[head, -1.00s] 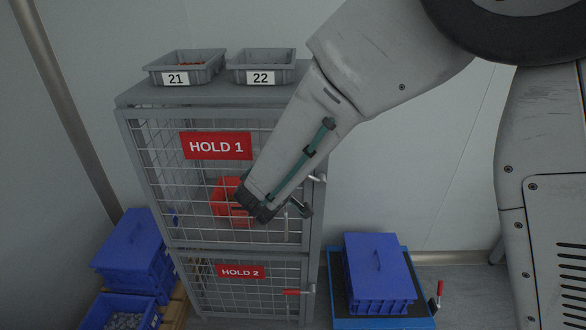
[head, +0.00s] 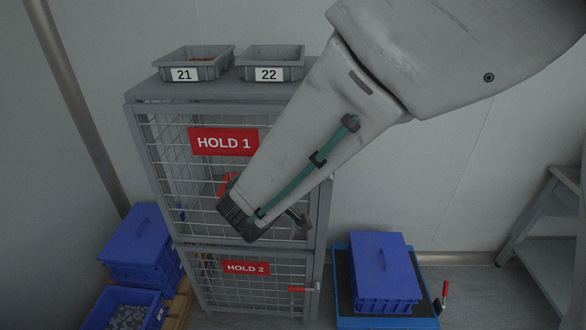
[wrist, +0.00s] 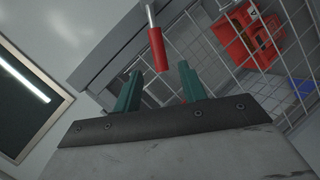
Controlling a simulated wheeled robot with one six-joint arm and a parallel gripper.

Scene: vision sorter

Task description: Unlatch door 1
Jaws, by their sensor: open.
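Door 1 is the upper mesh door of a grey cage, with a red HOLD 1 sign (head: 223,142) in the head view. In the wrist view, its latch shows as a red grip (wrist: 156,50) on a metal rod. My gripper (wrist: 159,80) is open, with two green fingers apart. The lower end of the red grip lines up with the gap between the fingertips. I cannot tell whether it is between them or just beyond, and I see no contact. In the head view, my forearm hides the latch and my fingers.
Door 2, marked HOLD 2 (head: 246,268), sits below with its own red latch handle (head: 302,289). Behind the upper mesh is a red object (wrist: 246,35). Grey bins 21 (head: 194,63) and 22 (head: 270,64) stand on top. A blue crate (head: 384,272) stands right of the cage.

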